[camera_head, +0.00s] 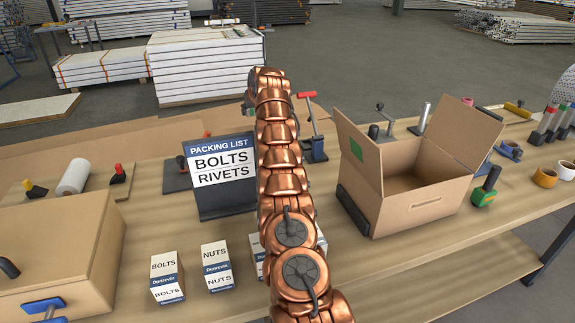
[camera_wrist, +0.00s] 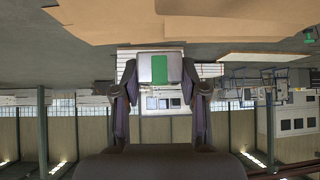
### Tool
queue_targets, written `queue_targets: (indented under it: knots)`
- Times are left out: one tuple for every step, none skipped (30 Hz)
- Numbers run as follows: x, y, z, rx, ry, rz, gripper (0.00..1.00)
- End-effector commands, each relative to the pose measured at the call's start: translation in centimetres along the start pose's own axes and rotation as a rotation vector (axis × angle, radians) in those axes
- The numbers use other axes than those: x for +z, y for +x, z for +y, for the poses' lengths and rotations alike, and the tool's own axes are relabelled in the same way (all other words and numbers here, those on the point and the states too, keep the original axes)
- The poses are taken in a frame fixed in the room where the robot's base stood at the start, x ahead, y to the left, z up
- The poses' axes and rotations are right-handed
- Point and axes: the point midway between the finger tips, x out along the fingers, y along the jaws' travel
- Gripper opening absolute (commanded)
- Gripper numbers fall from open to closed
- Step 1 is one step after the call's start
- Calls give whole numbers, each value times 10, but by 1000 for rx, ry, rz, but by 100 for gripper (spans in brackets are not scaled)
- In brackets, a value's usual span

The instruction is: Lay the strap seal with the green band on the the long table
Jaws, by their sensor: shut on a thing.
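In the wrist view the strap seal (camera_wrist: 146,70) is a small grey piece with a green band across it. My gripper (camera_wrist: 160,76) is shut on it, one dark finger at each side. The seal is held at the fingertips, clear of any surface that I can make out. In the head view my copper arm rises through the middle and hides the seal and most or all of the gripper. The long table (camera_head: 400,268) is the wooden top that runs across the head view, below and around my arm.
An open cardboard box (camera_head: 422,208) stands right of my arm. A packing list sign (camera_head: 219,172) and small BOLTS (camera_head: 167,277) and NUTS (camera_head: 217,268) cartons stand left of it. A closed carton (camera_head: 60,255) fills the left. Bare tabletop shows front right.

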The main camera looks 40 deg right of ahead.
Motion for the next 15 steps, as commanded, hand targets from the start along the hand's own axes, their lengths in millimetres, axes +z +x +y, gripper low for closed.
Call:
queue_targets:
  knots:
    - [1,1,5,3,3,0,3]
    - [2,2,7,5,4,0,3]
    - [3,3,10,7,7,0,3]
    - [4,4,12,8,8,0,3]
    - [4,4,14,9,9,-1,3]
    - [5,6,16,10,10,0,3]
    - [6,6,18,11,11,-1,3]
    - [6,7,19,12,13,0,3]
    - [7,8,22,14,15,0,3]
    - [8,8,24,15,16,0,3]
    - [9,9,26,17,18,1,3]
    - [10,10,29,18,19,1,3]
    - [11,10,31,19,20,0,3]
    - [12,11,32,20,21,0,3]
    - [12,11,32,20,21,0,3]
